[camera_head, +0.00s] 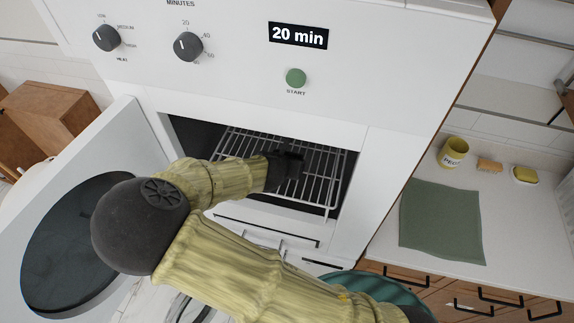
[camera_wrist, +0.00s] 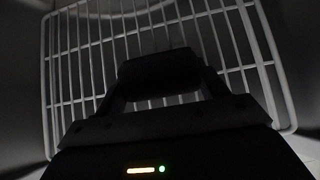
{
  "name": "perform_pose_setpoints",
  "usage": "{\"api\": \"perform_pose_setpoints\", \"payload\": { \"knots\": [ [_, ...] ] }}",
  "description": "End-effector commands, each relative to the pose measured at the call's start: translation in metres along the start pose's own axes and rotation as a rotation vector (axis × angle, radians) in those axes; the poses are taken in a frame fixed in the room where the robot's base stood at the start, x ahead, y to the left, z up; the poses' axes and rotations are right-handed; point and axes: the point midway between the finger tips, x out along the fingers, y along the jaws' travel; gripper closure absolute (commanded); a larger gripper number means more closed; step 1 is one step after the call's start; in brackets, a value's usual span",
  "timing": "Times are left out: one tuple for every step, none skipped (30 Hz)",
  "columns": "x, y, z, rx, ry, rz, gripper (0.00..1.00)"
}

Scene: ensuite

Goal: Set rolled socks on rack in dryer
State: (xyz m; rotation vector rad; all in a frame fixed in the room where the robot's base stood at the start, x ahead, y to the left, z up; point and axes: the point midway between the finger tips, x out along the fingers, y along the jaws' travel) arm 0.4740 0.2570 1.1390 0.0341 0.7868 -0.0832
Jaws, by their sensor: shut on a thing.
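The dryer (camera_head: 385,95) is a white front with its round-windowed door (camera_head: 128,150) swung open to the left. Inside is a white wire rack (camera_head: 322,180), which also fills much of the wrist view (camera_wrist: 225,40). My gripper (camera_head: 287,166) is inside the opening, over the rack. In the wrist view it is shut on a dark roll, the rolled socks (camera_wrist: 158,72), held crosswise between the fingers in front of the rack bars. The light is dim, so I cannot tell whether the roll touches the rack.
The dryer panel shows "20 min" (camera_head: 298,36), two dark knobs (camera_head: 188,46) and a green start button (camera_head: 296,77). A teal round thing (camera_head: 385,288) is below.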

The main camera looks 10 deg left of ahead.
Motion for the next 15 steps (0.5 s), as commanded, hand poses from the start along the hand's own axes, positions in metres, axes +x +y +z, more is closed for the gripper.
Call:
{"api": "perform_pose_setpoints", "payload": {
  "knots": [
    [0.0022,0.0023,-0.0041,-0.003,0.0,0.004,0.5],
    [0.0018,0.0029,-0.0043,-0.005,0.0,0.005,0.5],
    [0.0011,0.0034,-0.0041,-0.005,0.0,0.006,0.5],
    [0.0006,0.0036,-0.0038,-0.006,0.0,0.006,0.5],
    [0.0003,0.0037,-0.0035,-0.006,0.0,0.006,0.5],
    [0.0001,0.0037,-0.0034,-0.006,0.0,0.006,0.5],
    [0.0001,0.0037,-0.0034,-0.006,0.0,0.006,0.5],
    [0.0,0.0038,-0.0034,-0.006,0.0,0.006,0.5],
    [0.0001,0.0037,-0.0035,-0.006,0.0,0.006,0.5],
    [0.0005,0.0037,-0.0039,-0.006,0.0,0.006,0.5],
    [0.0013,0.0037,-0.0046,-0.006,0.0,0.006,0.5],
    [0.0022,0.0037,-0.0055,-0.006,0.0,0.006,0.5],
    [0.0028,0.0036,-0.006,-0.006,0.0,0.006,0.5],
    [0.0023,0.0037,-0.0056,-0.006,0.0,0.006,0.24],
    [0.002,0.0036,-0.0053,-0.006,0.0,0.006,0.16]
  ]
}}
